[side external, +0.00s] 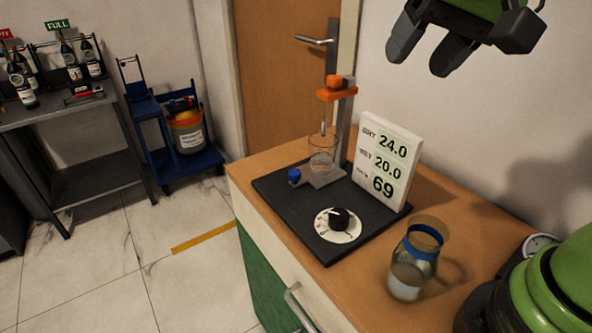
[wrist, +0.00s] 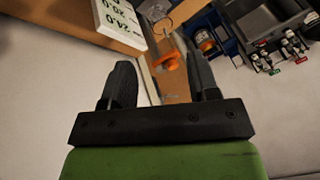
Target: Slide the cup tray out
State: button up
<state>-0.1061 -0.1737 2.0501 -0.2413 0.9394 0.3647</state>
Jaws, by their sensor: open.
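The cup tray (side external: 326,180) is a small grey plate on the black base of the rig, with a blue knob (side external: 294,175) at its left front. A clear cup (side external: 322,160) stands on it, below a thin probe hanging from an orange clamp (side external: 337,91). The clamp also shows in the wrist view (wrist: 167,60). My gripper (side external: 420,62) is at the top right of the side view, high above the counter and well away from the tray. Its fingers are apart with nothing between them, as the wrist view (wrist: 160,70) also shows.
A white display (side external: 386,160) reading 24.0, 20.0 and 69 stands right of the tray. A dial (side external: 338,222) sits on the base's front. A jar with a blue band (side external: 412,262) stands on the wooden counter (side external: 270,157). Space left of the counter is open floor.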

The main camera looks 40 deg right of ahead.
jog(key=w+a+f+m+g+h, duration=0.1)
jog(key=w+f, duration=0.2)
jog(key=w, duration=0.3)
jog(key=w+a+f+m+h, duration=0.1)
jog(key=w+f, duration=0.2)
jog(key=w, duration=0.2)
jog(key=m+g+h, duration=0.1)
jog(key=h, duration=0.1)
send_near(295, 173)
jog(key=x, duration=0.9)
jog(key=shift+w+f, duration=0.1)
